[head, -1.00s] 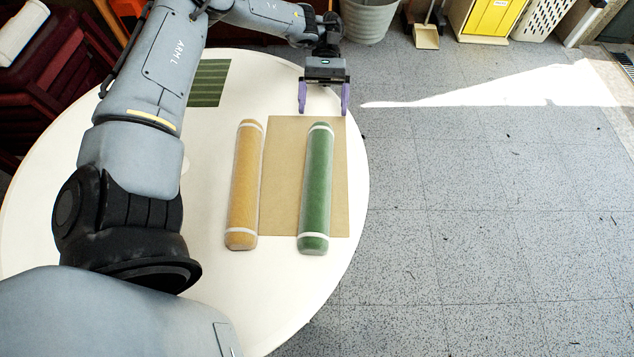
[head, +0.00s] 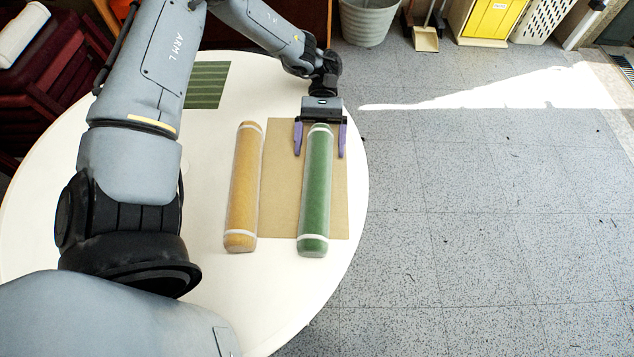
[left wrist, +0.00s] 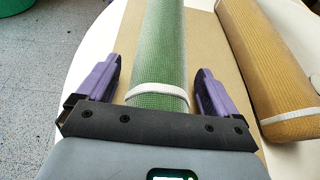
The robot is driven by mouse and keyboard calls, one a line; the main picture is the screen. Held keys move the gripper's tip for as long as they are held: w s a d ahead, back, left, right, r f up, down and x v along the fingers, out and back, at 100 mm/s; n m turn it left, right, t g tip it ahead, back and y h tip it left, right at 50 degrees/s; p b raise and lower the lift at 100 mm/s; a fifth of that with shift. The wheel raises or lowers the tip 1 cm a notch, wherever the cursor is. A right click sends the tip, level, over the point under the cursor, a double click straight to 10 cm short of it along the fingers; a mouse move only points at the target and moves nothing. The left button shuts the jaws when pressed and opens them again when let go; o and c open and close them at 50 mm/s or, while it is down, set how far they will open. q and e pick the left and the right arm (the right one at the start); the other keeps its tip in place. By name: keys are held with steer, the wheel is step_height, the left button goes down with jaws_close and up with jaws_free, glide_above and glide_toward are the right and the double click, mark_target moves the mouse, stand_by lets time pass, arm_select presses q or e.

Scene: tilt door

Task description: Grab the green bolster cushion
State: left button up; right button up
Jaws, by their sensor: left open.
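The green bolster cushion (head: 316,190) lies lengthwise on a tan mat on the round white table, with a white band near each end. My left gripper (head: 320,155) is open at the cushion's far end, one purple finger on each side of it. In the left wrist view the green bolster (left wrist: 160,55) runs between the two fingers (left wrist: 157,75), with a gap visible on both sides. Whether the fingers are low enough to flank it fully is hard to tell. My right gripper is not in view.
A yellow-orange bolster (head: 243,188) lies parallel to the left of the green one, also visible in the left wrist view (left wrist: 265,70). The tan mat (head: 280,190) lies beneath the green one. A green striped cloth (head: 208,85) is at the back left. The table's right edge is close.

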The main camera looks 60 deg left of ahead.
arm_select(q)
steer(key=c, duration=1.3)
